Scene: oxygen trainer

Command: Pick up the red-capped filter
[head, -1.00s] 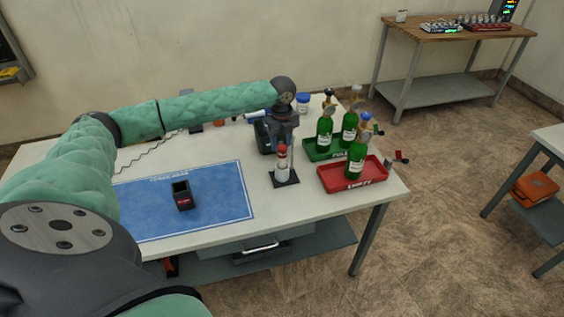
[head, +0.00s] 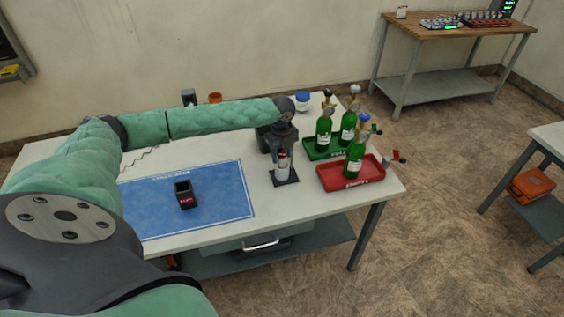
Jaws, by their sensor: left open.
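The red-capped filter (head: 282,167) is a small white cylinder with a red top. It stands upright on a small black square base on the white table, right of the blue mat. My left gripper (head: 282,151) points down over the filter from above, its fingers at the red cap and partly hiding it. The gripper is open; whether it touches the cap cannot be told. My right gripper is out of the frame.
A red tray (head: 337,181) and a green tray (head: 316,155) with green bottles stand close right of the filter. A small black holder (head: 185,195) sits on the blue mat (head: 222,197). A blue-lidded jar (head: 302,101) is behind.

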